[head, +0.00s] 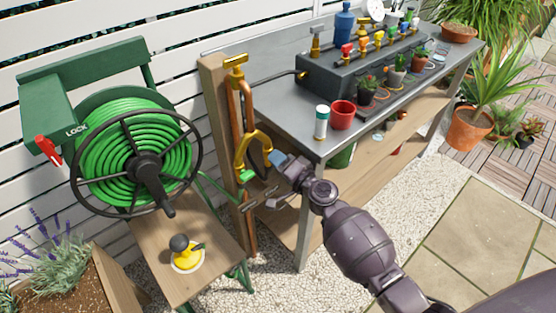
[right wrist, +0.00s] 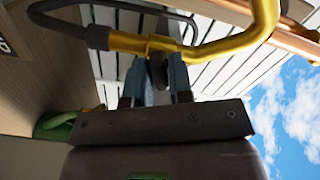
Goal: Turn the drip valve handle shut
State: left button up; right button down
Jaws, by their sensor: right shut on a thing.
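A brass splitter (head: 256,143) hangs on the wooden post beside the bench, under a brass tap (head: 236,66). My right gripper (head: 276,162) is at the right branch of this splitter and covers the drip valve handle there in the head view. In the right wrist view, the brass branch (right wrist: 150,42) crosses above my right gripper (right wrist: 160,86). The small dark drip valve handle (right wrist: 158,70) sits between its two fingers, which are shut on it. The handle's exact angle is hard to tell. My left gripper is out of view.
A green hose reel (head: 130,150) stands left of the post (head: 214,95). A grey bench (head: 275,105) stands to the right, with a red cup (head: 342,115) and a white bottle (head: 321,123) near its corner. A wooden stool (head: 160,230) bears a yellow-and-black item (head: 186,254).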

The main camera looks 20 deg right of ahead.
jog(key=shift+m, duration=2.3)
jog(key=c, duration=1.1)
grip_release()
jog(key=shift+c, duration=0.2)
jog(key=v, duration=1)
jog(key=shift+s+b, duration=0.4)
